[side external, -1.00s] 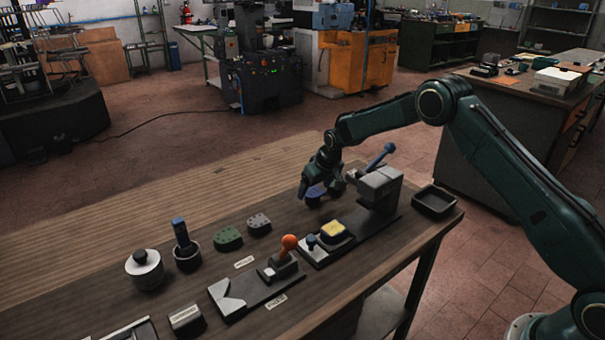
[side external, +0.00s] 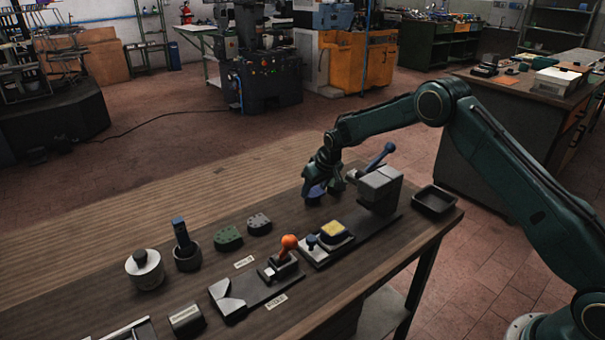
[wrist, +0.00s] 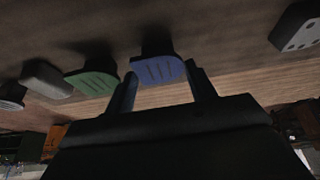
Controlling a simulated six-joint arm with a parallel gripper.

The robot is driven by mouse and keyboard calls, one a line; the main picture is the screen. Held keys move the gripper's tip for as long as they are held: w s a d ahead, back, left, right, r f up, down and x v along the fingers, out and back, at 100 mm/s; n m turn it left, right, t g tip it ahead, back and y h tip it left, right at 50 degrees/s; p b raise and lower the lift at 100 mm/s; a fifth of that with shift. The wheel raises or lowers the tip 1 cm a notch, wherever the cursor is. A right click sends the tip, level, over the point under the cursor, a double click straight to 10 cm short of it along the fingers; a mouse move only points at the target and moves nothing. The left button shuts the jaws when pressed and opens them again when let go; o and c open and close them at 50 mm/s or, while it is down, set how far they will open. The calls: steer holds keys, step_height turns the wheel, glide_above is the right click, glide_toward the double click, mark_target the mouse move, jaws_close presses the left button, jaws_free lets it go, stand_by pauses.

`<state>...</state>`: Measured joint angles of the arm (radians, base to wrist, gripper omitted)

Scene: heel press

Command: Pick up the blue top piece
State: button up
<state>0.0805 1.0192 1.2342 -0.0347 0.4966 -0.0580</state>
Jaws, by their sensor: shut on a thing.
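The blue top piece (wrist: 163,70) is in the wrist view, a rounded block with grooves in its face. It sits between the two fingers of my gripper (wrist: 163,86), which is shut on it. In the side view the blue piece (side external: 316,190) shows only in part beneath my gripper (side external: 318,185), low over the back of the bench. I cannot tell whether it still touches the bench. A green grooved piece (wrist: 92,83) lies beside it to the left in the wrist view.
A press with a grey block (side external: 379,188) and blue lever stands just right of my gripper. A yellow-topped piece (side external: 334,230) sits on its base. An orange-knobbed clamp (side external: 288,243), green piece (side external: 228,238), dotted grey piece (side external: 259,224) and black tray (side external: 434,199) are on the bench.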

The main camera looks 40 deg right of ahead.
mark_target(315, 196)
steer(key=shift+r, duration=0.1)
step_height(315, 196, up, 20)
stand_by(0.7)
stand_by(0.6)
steer(key=s+a+f, duration=0.3)
steer(key=s+f, duration=0.1)
steer(key=s, duration=0.4)
steer(key=s+a+f, duration=0.4)
steer(key=s, duration=0.4)
steer(key=shift+s+f, duration=0.2)
steer(key=shift+s, duration=0.05)
steer(key=shift+f, duration=0.1)
steer(key=shift+f, duration=4.3)
